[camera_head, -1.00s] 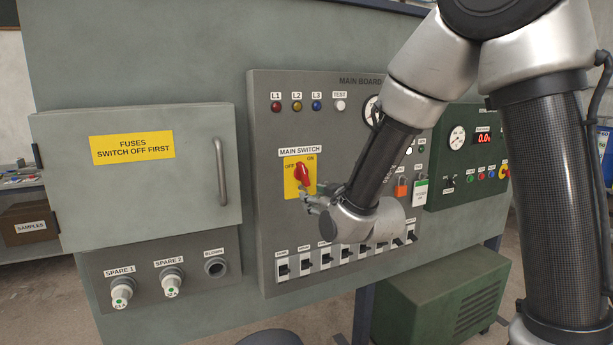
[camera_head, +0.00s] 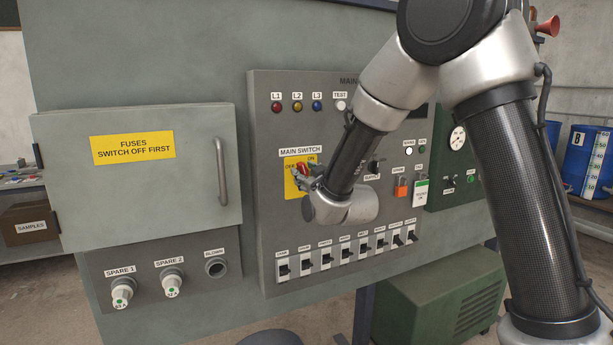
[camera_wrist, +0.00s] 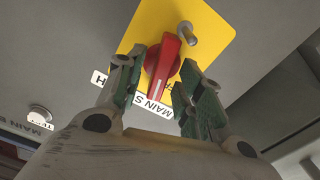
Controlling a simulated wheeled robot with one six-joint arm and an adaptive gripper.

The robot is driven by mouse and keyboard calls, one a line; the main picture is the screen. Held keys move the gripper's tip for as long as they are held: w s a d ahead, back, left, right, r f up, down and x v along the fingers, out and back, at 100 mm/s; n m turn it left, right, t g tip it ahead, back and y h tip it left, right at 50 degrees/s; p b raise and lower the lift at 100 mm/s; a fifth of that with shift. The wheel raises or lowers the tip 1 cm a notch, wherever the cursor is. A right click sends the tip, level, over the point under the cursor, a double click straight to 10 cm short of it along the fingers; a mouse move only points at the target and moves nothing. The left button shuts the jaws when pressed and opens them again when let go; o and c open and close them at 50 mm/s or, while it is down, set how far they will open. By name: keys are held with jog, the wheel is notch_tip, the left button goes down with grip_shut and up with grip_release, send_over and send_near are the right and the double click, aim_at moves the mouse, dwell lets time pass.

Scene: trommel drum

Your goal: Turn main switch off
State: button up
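The main switch is a red rotary handle (camera_head: 302,171) on a yellow plate (camera_head: 291,186), below the "MAIN SWITCH" label. The head view mostly hides it behind my gripper (camera_head: 308,179). In the wrist view, the red handle (camera_wrist: 163,66) stands between the two fingers of my gripper (camera_wrist: 160,76). The fingers are spread, one on each side of it. I cannot tell whether either finger touches it. The handle's narrow end points towards the label (camera_wrist: 150,108), which appears upside down here. A metal peg (camera_wrist: 187,34) sticks out of the yellow plate beside the handle.
The grey main board (camera_head: 262,235) carries lamps above and a row of small breaker switches (camera_head: 345,252) below my wrist. A fuse cabinet (camera_head: 130,205) with a handle (camera_head: 221,172) stands to the left. An orange padlock (camera_head: 401,188) and a tag (camera_head: 420,192) hang right of my arm.

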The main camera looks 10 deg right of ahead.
grip_shut()
jog(key=n, duration=0.3)
jog(key=shift+a+n, duration=0.1)
jog(key=shift+n, duration=0.3)
jog(key=shift+s+a+f+n, duration=0.1)
jog(key=shift+f+n, duration=0.1)
jog(key=shift+n, duration=2.45)
jog(key=shift+a+f+n, duration=0.1)
jog(key=shift+f+n, duration=0.05)
jog(key=shift+n, duration=2.5)
